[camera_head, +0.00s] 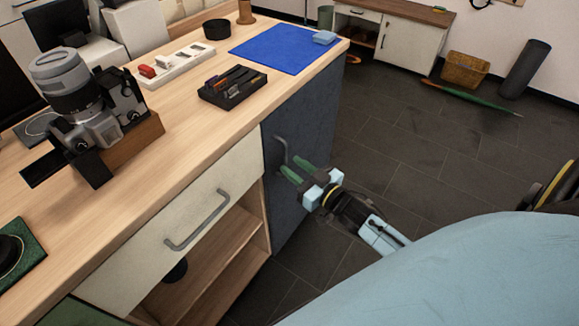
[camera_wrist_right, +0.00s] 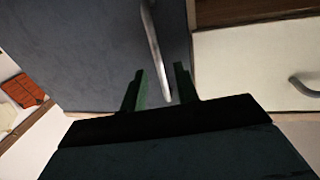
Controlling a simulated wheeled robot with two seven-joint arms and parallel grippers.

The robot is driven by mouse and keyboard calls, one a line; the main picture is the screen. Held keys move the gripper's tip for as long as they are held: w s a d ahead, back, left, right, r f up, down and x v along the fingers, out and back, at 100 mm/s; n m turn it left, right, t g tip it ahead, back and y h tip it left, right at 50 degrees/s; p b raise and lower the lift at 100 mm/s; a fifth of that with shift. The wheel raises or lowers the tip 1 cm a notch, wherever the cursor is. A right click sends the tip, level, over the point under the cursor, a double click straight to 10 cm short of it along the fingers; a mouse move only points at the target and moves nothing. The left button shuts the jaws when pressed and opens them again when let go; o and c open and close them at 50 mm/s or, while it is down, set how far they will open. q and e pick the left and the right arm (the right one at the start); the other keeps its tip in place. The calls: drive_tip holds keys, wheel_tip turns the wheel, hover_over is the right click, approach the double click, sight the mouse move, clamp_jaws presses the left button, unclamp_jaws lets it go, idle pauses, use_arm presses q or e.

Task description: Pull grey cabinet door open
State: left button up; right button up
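The grey cabinet door (camera_head: 312,122) is shut, at the right end of the wooden-topped workbench, and looks dark blue-grey. Its curved metal handle (camera_head: 281,150) is near the door's left edge. My right gripper (camera_head: 293,174) is right at the handle, with its green fingers pointing at the door. In the right wrist view, the fingers (camera_wrist_right: 158,88) are apart. The handle (camera_wrist_right: 153,40) runs down into the gap between them, with space visible on both sides. Whether a finger touches it cannot be told. My left gripper is not in view.
A white drawer (camera_head: 180,232) with a bar handle and an open shelf lie left of the door. The benchtop (camera_head: 190,125) holds a camera (camera_head: 85,100), a black tray (camera_head: 233,86) and a blue mat (camera_head: 285,47). The tiled floor (camera_head: 420,135) right of the door is clear.

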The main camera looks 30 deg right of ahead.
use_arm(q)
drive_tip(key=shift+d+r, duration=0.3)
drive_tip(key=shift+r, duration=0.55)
use_arm(e)
drive_tip(key=shift+w+a, duration=0.2)
drive_tip(key=shift+w, duration=1)
clamp_jaws()
